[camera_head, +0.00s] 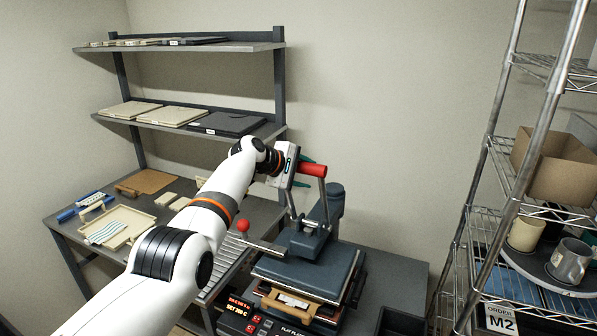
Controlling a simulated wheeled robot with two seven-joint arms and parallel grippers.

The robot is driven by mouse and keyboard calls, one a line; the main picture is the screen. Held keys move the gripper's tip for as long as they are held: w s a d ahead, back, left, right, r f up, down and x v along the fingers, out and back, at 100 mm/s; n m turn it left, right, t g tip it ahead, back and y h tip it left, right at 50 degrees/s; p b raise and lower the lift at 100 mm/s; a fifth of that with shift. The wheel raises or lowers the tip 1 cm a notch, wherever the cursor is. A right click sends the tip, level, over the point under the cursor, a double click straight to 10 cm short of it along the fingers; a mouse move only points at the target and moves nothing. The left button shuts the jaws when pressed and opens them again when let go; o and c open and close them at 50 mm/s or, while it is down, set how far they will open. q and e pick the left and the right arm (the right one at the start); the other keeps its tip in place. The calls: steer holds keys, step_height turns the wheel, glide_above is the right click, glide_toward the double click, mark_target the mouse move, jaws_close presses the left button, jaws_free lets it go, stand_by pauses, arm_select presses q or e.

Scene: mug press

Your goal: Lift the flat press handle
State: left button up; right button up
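The flat press (305,272) stands on the dark bench at lower centre, with a dark upper plate over a lighter layer. Its handle has a red grip (313,170) held up on metal arms, which rise nearly upright above the press. My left gripper (290,168) is at the left part of the red grip and hides that end. Its fingers are mostly hidden behind the hand, so I cannot tell whether they close on the grip. The right end of the grip is bare. My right gripper is not in view.
A lever with a red ball (243,226) sticks out left of the press. A control panel (250,318) is in front. A workbench with a cream tray (117,222) and shelves is at left. A wire rack (487,215) with mugs (570,262) and a box (553,160) is at right.

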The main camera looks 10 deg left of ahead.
arm_select(q)
steer(key=shift+a+r, duration=0.1)
steer(key=shift+s+a+r, duration=0.35)
steer(key=shift+a+r, duration=0.05)
steer(key=shift+a, duration=0.1)
steer(key=b+v, duration=0.3)
steer(key=v, duration=0.7)
steer(key=shift+s, duration=0.2)
